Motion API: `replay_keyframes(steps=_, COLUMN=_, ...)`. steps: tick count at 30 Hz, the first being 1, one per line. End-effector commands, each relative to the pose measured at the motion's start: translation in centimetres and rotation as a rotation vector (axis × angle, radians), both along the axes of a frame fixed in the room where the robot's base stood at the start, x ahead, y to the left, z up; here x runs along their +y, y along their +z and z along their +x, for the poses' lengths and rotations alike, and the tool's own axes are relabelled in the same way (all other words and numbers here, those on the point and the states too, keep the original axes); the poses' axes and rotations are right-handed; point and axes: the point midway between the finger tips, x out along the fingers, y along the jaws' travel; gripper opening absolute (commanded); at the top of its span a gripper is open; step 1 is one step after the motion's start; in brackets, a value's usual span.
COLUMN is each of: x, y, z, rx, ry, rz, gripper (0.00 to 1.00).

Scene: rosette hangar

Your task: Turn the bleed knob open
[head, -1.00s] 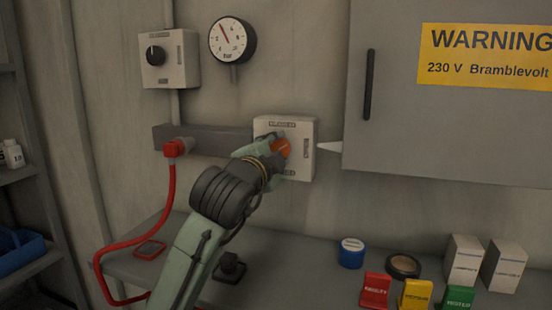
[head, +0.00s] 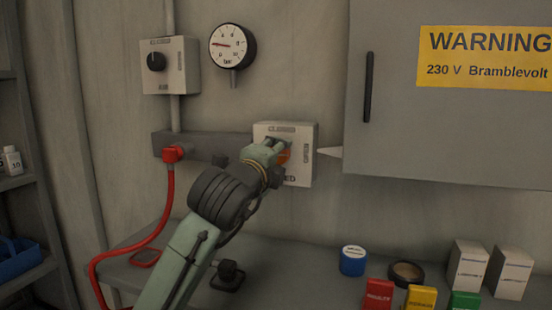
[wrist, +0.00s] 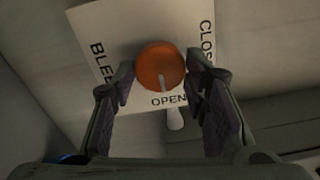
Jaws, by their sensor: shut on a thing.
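The bleed knob is round and orange (wrist: 160,62), on a pale box (head: 299,174) on the wall. In the wrist view the box reads BLEED at left, CLOSED at right, partly hidden, and OPEN below the knob. The knob's white mark points down at OPEN. My gripper (wrist: 161,74) has one finger on each side of the knob and is shut on it. In the head view my gripper (head: 270,152) covers much of the knob, leaving an orange part (head: 284,156) visible.
A pale nozzle (head: 329,152) sticks out right of the box, near a grey cabinet (head: 400,130). A gauge (head: 232,46) and a second knob box (head: 170,83) are above left. A red hose (head: 168,200) hangs left of my arm. Small containers stand on the bench at right.

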Motion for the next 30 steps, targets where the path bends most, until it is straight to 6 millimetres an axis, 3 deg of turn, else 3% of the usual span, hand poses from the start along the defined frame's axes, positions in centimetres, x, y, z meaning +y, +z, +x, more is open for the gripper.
replay_keyframes(steps=11, x=-0.02, y=-0.05, z=-0.01, rx=-0.001, ry=0.0, rz=0.006, gripper=0.13)
replay_keyframes(steps=12, x=-0.03, y=-0.05, z=-0.01, rx=-0.001, ry=0.0, rz=0.006, gripper=0.42)
replay_keyframes(steps=21, x=-0.02, y=-0.03, z=-0.01, rx=-0.002, ry=0.0, rz=0.005, gripper=0.61)
replay_keyframes(steps=30, x=0.03, y=0.0, z=-0.14, rx=-0.001, ry=0.0, rz=0.004, gripper=0.61)
